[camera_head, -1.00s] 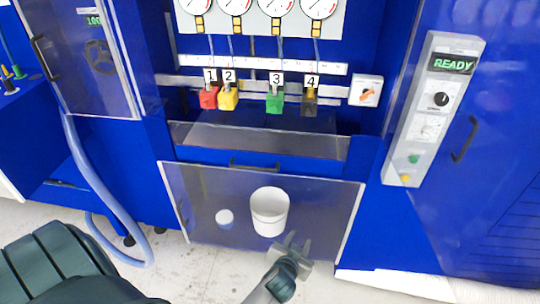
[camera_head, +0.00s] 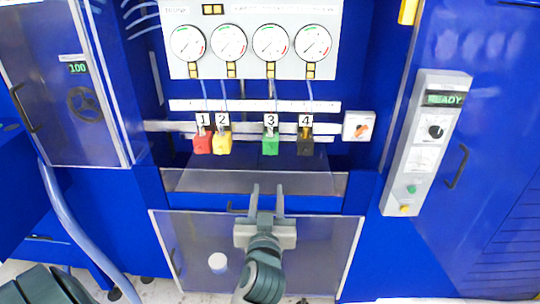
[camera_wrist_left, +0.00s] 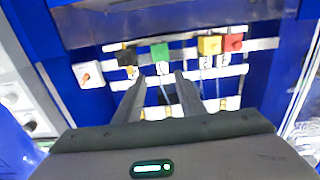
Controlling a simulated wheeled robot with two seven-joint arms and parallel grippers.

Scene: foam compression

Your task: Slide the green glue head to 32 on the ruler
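The green glue head (camera_head: 270,144), labelled 3, hangs on the rail in the blue machine, between the yellow head (camera_head: 222,142) and the black head (camera_head: 306,146). A white ruler strip (camera_head: 240,105) runs above the heads; its marks are too small to read. My left gripper (camera_head: 267,190) is open and empty, below and in front of the green head, apart from it. In the left wrist view, which looks upside down, the green head (camera_wrist_left: 159,52) shows just beyond the gap between the open fingertips (camera_wrist_left: 160,80). My right gripper is not in view.
A red head (camera_head: 203,143) is at the left. A clear ledge (camera_head: 200,182) lies below the heads, with a clear panel (camera_head: 330,245) beneath it. Gauges (camera_head: 270,42) are above. A switch box (camera_head: 358,126) and a READY control panel (camera_head: 426,140) stand at the right.

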